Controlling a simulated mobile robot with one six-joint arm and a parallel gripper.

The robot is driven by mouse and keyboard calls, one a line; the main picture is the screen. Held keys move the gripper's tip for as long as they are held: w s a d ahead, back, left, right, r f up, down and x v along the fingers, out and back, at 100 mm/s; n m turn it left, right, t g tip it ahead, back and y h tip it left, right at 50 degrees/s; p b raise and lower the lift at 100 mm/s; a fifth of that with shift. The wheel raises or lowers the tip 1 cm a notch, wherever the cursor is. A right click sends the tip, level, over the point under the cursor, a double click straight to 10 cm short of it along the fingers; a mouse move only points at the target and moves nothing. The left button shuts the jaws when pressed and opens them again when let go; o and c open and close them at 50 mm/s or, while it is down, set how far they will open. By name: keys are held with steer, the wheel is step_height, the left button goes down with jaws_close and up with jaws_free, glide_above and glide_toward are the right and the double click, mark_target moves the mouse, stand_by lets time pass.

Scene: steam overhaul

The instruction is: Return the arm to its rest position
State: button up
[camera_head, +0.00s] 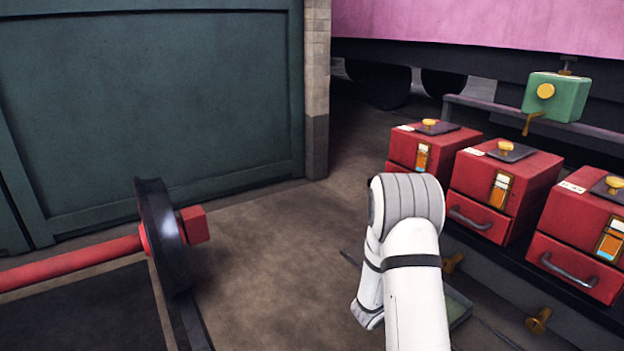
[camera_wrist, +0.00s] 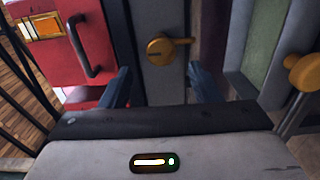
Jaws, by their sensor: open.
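My arm rises at the lower middle of the head view, white with dark bands, in front of a row of red boxes. My gripper's fingers are hidden there. In the wrist view my gripper (camera_wrist: 158,90) is open, with two dark fingers spread apart and nothing between them. A brass valve handle (camera_wrist: 162,50) on a grey panel lies beyond the gap between the fingers. A red box (camera_wrist: 65,45) with a dark handle is at the upper left of that view.
Red boxes (camera_head: 497,192) with gauges and brass knobs stand at the right. A green box (camera_head: 556,97) is above them. A wheel (camera_head: 163,236) on a red axle (camera_head: 70,263) is at the left, before a dark green wall (camera_head: 160,95). Bare floor (camera_head: 275,250) lies between.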

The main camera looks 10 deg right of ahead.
steer(key=s+a+r+m+g+y+p, duration=0.2)
steer(key=s+r+g+p, duration=0.2)
steer(key=s+r+p, duration=0.55)
steer(key=s+a+r+m+g+y+p, duration=0.25)
steer(key=s+r+g+p, duration=0.25)
steer(key=r, duration=1)
steer(key=s+a+r+t+y+p, duration=0.2)
steer(key=s+a+r+y+p, duration=0.3)
steer(key=a+r+p, duration=0.3)
steer(key=s+a+r+t+y+p, duration=0.2)
steer(key=s+a+r+y+p, duration=0.3)
steer(key=a+r, duration=0.7)
steer(key=a+y+p, duration=0.2)
steer(key=p, duration=0.1)
steer(key=shift+s+a+r+t, duration=0.15)
steer(key=shift+a+t, duration=0.15)
steer(key=shift+t, duration=0.1)
